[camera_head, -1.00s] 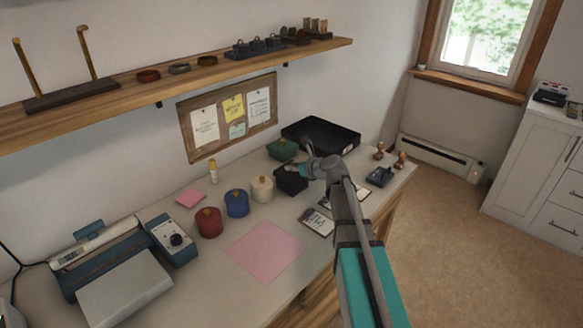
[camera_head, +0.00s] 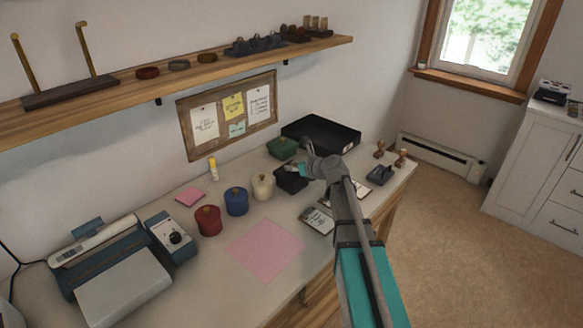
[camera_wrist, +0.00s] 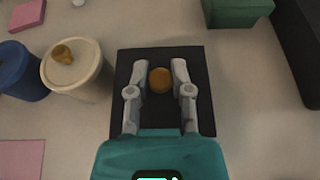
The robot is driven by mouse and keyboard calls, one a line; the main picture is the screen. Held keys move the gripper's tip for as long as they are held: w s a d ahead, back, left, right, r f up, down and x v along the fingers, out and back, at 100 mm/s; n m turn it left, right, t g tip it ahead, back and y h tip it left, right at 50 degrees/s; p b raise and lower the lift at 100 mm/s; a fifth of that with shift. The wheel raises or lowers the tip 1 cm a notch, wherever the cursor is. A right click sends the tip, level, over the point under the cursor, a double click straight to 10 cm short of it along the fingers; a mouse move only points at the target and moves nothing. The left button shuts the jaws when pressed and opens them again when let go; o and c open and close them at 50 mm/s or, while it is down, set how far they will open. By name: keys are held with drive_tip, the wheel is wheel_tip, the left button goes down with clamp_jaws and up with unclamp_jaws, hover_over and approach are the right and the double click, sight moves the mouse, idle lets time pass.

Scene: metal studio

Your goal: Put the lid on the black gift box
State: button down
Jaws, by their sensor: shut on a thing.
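The black gift box (camera_head: 290,182) stands on the desk, between the cream round box and the large black tray. My gripper (camera_head: 302,170) is right over it, pointing down. In the wrist view, a flat black square lid (camera_wrist: 160,57) with a round golden-brown knob (camera_wrist: 160,80) lies between my fingers. My gripper (camera_wrist: 160,77) is shut on the lid by its knob. From above, the lid hides the box under it. I cannot tell whether the lid touches the box rim or sits slightly above it.
A cream round box (camera_head: 262,187) stands close on the left, with blue (camera_head: 236,202) and red (camera_head: 208,221) ones beyond. A green box (camera_head: 282,148) and a black tray (camera_head: 335,134) are behind. A clipboard (camera_head: 318,220) lies in front. A wooden shelf (camera_head: 215,70) hangs above.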

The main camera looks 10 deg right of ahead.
drive_tip(key=shift+f+b, duration=0.65)
drive_tip(key=shift+f, duration=0.05)
idle(0.5)
drive_tip(key=shift+c, duration=2.2)
unclamp_jaws()
drive_tip(key=shift+r, duration=0.1)
wheel_tip(320, 180, up, 9)
drive_tip(key=p, duration=0.9)
drive_tip(key=shift+r+p, duration=0.2)
drive_tip(key=shift+p, duration=0.15)
drive_tip(key=shift+r, duration=0.25)
